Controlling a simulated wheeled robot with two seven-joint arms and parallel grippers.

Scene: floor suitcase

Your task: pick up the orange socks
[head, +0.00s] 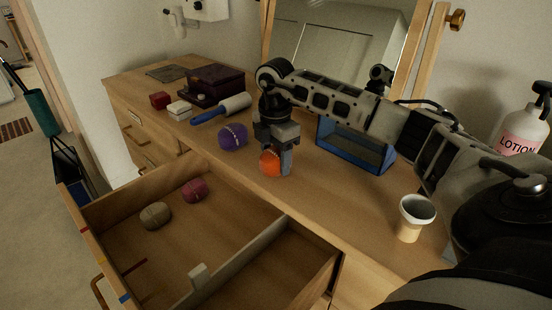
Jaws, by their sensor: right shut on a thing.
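The orange socks (269,163) are a rolled ball with a pale stitched line, at the dresser top near the open drawer. My right gripper (278,160) points down over the ball with its fingers around it and is shut on it. Part of the ball is hidden by a finger. I cannot tell whether the ball touches the dresser top. My left gripper is not in view.
A purple sock ball (233,137) sits just left of the gripper. The open drawer (250,274) holds a beige ball (155,215) and a maroon ball (194,190). A blue-framed box (352,153) and a cup (414,217) stand to the right. A lint roller (221,110) lies behind.

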